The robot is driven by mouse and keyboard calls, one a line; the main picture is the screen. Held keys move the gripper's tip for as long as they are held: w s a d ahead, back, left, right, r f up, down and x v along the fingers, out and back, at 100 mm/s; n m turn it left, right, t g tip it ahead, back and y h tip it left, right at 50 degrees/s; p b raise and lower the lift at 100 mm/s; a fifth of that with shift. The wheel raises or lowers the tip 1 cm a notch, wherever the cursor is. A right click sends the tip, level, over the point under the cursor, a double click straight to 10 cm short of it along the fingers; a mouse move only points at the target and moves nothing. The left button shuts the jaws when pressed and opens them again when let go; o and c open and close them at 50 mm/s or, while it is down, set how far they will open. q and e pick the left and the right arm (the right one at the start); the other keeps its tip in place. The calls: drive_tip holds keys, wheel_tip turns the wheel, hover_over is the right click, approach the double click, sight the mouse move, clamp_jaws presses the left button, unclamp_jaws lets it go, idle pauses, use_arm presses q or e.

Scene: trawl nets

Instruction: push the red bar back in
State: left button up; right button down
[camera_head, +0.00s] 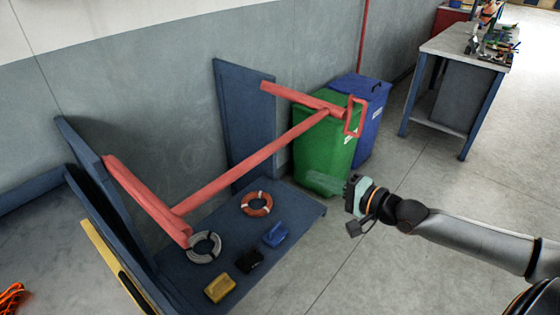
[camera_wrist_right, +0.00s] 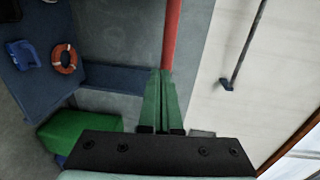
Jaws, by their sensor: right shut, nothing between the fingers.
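My left gripper is out of view.
The blue shelf (camera_head: 290,222) holds an orange ring (camera_head: 257,204), a grey coil (camera_head: 204,247) and several small boxes. The green bin (camera_head: 315,160) and blue bin (camera_head: 372,105) stand behind my right gripper. A workbench (camera_head: 465,45) is far right. Floor between is clear.

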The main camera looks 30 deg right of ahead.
sight(270, 155)
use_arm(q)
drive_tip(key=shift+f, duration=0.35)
use_arm(e)
drive_tip(key=shift+r+x, duration=0.2)
drive_tip(key=shift+x, duration=1.6)
drive_tip(key=shift+r+x, duration=0.25)
drive_tip(key=shift+x, duration=1.55)
drive_tip(key=shift+r+x, duration=0.2)
drive_tip(key=shift+x, duration=1.65)
use_arm(q)
drive_tip(key=shift+b, duration=0.35)
use_arm(e)
drive_tip(key=shift+w+a, duration=0.15)
